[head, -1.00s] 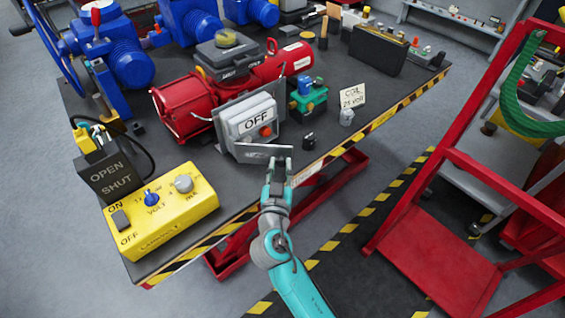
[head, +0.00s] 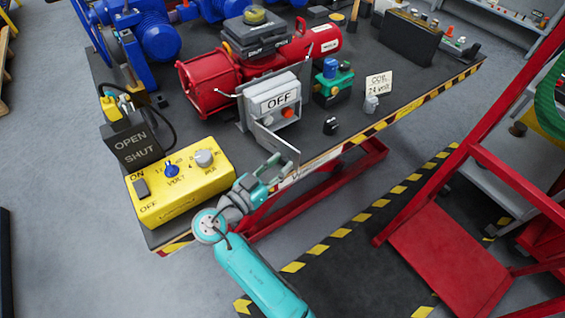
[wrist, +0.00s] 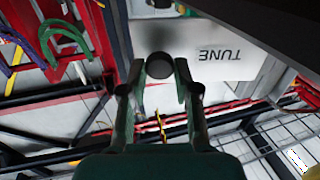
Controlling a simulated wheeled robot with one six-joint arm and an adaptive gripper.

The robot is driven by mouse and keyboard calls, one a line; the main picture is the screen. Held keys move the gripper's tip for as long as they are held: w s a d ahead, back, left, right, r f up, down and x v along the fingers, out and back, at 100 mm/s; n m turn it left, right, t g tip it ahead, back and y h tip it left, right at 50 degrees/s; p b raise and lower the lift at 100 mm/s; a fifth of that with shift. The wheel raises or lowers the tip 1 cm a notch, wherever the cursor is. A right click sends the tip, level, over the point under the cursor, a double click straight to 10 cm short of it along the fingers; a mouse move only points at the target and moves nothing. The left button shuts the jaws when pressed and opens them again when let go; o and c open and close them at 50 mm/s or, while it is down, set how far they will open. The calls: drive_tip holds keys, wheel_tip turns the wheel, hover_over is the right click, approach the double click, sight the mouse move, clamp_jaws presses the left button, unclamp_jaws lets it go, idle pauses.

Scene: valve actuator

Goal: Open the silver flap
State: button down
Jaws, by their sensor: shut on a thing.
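The silver flap (head: 277,145) stands out at an angle from the front of the grey box (head: 280,96) marked OFF, in the head view. In the wrist view the flap (wrist: 225,62) shows the upside-down word TUNE. A round dark knob (wrist: 160,66) sits on it between my fingertips. My gripper (head: 272,172) is at the flap's outer, lower part, near the table's front edge. In the wrist view my gripper (wrist: 160,78) is shut on the knob. The knob itself is hidden in the head view.
A yellow control box (head: 180,185) stands to the left of my gripper on the dark table. A small black knob piece (head: 331,126) lies right of the flap. A red cart frame (head: 440,245) stands at the right.

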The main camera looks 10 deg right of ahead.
drive_tip(key=shift+f, duration=0.15)
drive_tip(key=c, duration=0.8)
unclamp_jaws()
drive_tip(key=shift+c, duration=0.2)
drive_tip(key=v, duration=1.2)
